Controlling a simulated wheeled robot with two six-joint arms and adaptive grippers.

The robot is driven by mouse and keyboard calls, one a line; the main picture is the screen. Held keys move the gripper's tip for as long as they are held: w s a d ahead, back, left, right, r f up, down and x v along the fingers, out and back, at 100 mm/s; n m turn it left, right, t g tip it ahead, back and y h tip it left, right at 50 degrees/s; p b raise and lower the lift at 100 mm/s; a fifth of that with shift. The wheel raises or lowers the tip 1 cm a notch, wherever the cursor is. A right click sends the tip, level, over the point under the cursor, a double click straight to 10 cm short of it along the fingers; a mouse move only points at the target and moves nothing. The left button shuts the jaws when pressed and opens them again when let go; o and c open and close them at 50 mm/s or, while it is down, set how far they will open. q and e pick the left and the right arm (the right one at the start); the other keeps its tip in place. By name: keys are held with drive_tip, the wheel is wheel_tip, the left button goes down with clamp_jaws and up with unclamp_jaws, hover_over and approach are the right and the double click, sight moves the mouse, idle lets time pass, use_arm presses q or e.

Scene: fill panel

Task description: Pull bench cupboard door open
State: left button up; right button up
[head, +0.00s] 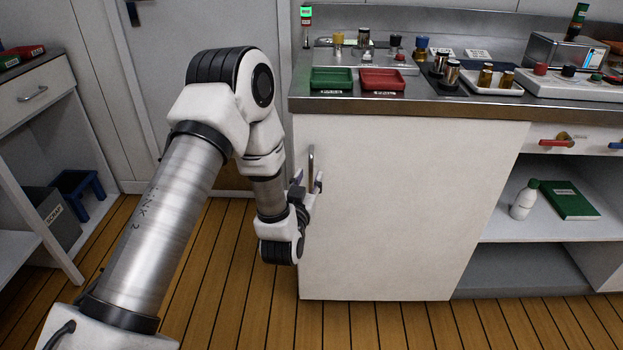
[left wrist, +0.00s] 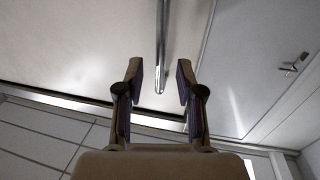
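The white cupboard door (head: 400,210) under the bench looks shut, its top edge lying along the worktop. Its upright metal bar handle (head: 311,165) is near the door's left edge. My left gripper (head: 308,189) is at the lower part of this handle; its fingers partly hide one another in the head view. In the left wrist view the left gripper (left wrist: 160,72) is open, and the handle's lower end (left wrist: 161,60) is between its two fingers with a gap on each side. My right gripper is not in view.
The worktop (head: 300,97) carries a green tray (head: 332,79), a red tray (head: 382,80) and several small bottles. Open shelves at right hold a white bottle (head: 524,200) and green book (head: 570,199). The wooden floor (head: 390,325) before the door is clear.

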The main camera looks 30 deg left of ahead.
sight(311, 174)
use_arm(q)
drive_tip(key=x, duration=0.3)
drive_tip(key=shift+a+f, duration=0.1)
drive_tip(key=shift+f, duration=0.05)
drive_tip(key=shift+w, duration=0.15)
clamp_jaws()
